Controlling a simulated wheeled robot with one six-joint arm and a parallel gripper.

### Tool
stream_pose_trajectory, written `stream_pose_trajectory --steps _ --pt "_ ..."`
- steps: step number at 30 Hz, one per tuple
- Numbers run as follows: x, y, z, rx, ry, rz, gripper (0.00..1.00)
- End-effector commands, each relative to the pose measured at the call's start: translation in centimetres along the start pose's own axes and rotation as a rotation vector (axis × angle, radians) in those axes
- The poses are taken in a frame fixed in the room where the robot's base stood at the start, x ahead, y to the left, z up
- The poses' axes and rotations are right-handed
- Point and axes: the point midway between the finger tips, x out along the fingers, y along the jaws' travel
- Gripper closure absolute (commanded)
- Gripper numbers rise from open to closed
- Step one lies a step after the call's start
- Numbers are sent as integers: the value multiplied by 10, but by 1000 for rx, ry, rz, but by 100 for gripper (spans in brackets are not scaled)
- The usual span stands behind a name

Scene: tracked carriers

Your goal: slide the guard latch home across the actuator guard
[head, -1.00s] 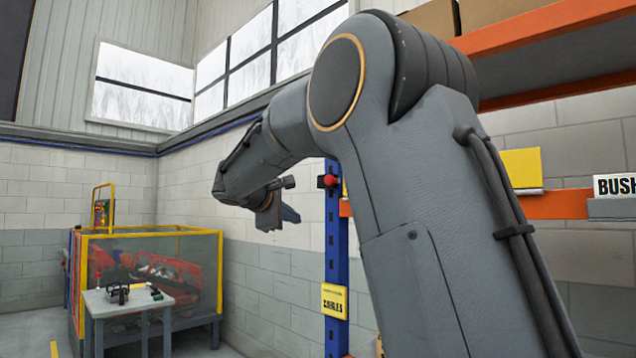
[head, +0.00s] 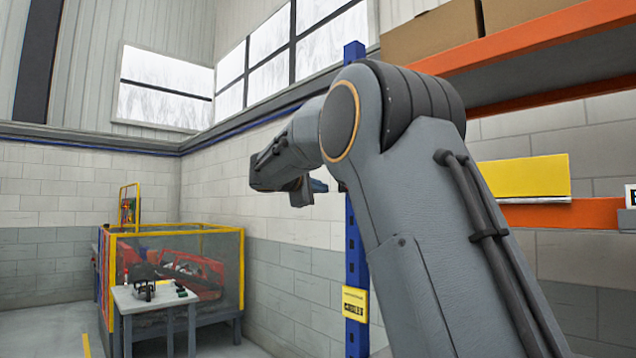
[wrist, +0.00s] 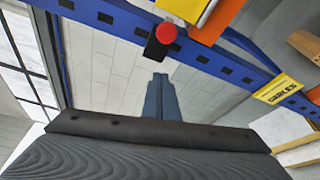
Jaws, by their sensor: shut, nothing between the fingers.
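My gripper (head: 318,186) is raised in mid-air in the head view, left of a blue rack post, with its fingers partly hidden by my wrist. In the wrist view its two blue-grey fingers (wrist: 160,97) are pressed together and hold nothing. I cannot make out the guard latch or the actuator guard for certain. A small dark device (head: 144,290) stands on a grey table (head: 134,305) at the lower left, too small to read in detail. The gripper is far from that table.
A yellow-framed enclosure (head: 243,285) with clear panels stands behind the table. The blue post (head: 356,245) carries a yellow label (head: 355,304). In the wrist view a red knob (wrist: 166,33) is on the post. Orange shelving (head: 520,42) is at right. Floor shows at lower left.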

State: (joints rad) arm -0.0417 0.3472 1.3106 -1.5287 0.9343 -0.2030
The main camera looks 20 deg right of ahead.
Motion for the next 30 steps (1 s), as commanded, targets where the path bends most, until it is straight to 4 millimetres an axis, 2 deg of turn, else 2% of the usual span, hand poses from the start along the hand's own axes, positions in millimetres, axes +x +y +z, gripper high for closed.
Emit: stream_pose_trajectory --steps 3,10,18,30 --pt "22 1 1 -2 -2 -1 100" --pt "54 1 1 0 -1 -1 100" --pt "41 2 31 0 -1 0 100" --pt "38 0 38 0 1 0 100"
